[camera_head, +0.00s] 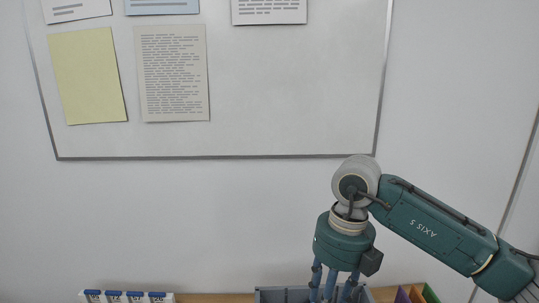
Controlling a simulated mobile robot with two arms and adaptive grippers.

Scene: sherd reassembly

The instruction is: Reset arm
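My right arm (425,222) is green and comes in from the right, bending down at a pale grey wrist joint. My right gripper (332,290) points down with blue-grey fingers at the bottom edge of the view. Its fingertips are cut off or hidden, so I cannot tell whether it is open or holds anything. The fingers overlap a grey bin (275,295) in the picture; I cannot tell whether they are inside it. My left gripper is not in view. No sherds show.
A strip of wooden surface (215,298) runs along the bottom. Several white-and-blue boxes (125,297) stand at left, and purple, orange and green items (415,294) at right. A whiteboard (290,120) with papers hangs on the wall behind. The space left of the arm is clear.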

